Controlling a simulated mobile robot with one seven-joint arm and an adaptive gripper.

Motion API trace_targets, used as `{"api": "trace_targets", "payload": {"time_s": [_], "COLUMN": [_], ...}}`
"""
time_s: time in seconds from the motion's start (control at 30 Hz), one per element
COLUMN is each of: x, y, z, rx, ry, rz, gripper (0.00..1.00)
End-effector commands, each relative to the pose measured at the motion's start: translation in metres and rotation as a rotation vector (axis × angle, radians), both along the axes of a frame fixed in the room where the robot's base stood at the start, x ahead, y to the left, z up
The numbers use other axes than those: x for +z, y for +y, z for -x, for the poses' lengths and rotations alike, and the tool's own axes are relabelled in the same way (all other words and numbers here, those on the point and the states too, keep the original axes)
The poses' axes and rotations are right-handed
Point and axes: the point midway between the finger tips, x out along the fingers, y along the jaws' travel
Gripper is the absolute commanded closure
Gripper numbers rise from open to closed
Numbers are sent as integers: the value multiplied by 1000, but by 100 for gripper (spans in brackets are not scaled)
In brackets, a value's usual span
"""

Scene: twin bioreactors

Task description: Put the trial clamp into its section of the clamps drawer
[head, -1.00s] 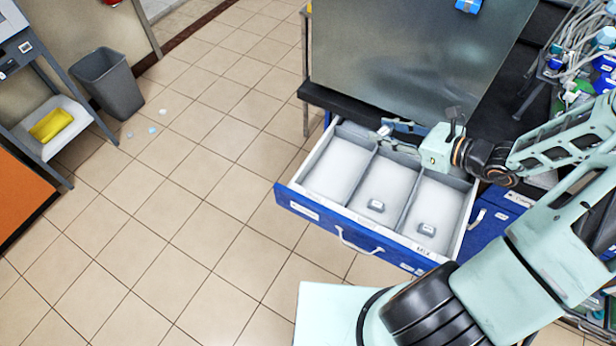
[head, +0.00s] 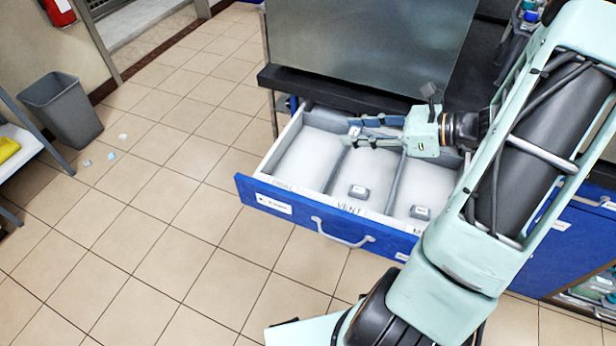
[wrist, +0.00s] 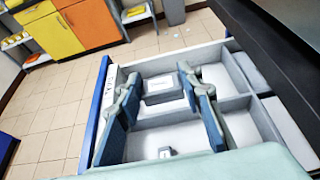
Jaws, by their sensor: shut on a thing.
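My gripper (head: 352,132) is shut on a small grey clamp (head: 355,130), which is partly hidden by the fingers. In the wrist view, a grey block with a pale label (wrist: 166,88) sits between the fingers. The open blue clamps drawer (head: 268,205) has white sections side by side. The left section (head: 312,160) has a front label that seems to read TRIAL. The middle one, marked VENT, holds a grey clamp (head: 359,191). The right one holds another (head: 420,212). The gripper is over the drawer's rear part, near the divider between left and middle sections. Its height is unclear.
A black worktop (head: 310,88) with a grey metal panel (head: 360,45) overhangs the drawer's back. A grey bin (head: 62,108) stands on the tiled floor, with small scraps beside it. The left drawer section looks empty. Open floor lies left of the drawer.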

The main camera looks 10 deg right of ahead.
Motion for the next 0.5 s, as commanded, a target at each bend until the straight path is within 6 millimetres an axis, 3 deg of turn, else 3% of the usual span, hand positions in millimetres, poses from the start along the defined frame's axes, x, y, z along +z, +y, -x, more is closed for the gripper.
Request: {"api": "trace_targets", "payload": {"time_s": [0.03,0.3,0.5], "x": [-12,-13,-26], "y": [-4,-13,9], "z": [3,13,-6], "rx": [-1,1,6], "ry": [-2,4,7], "rz": [2,-3,-6], "gripper": [78,78,78]}}
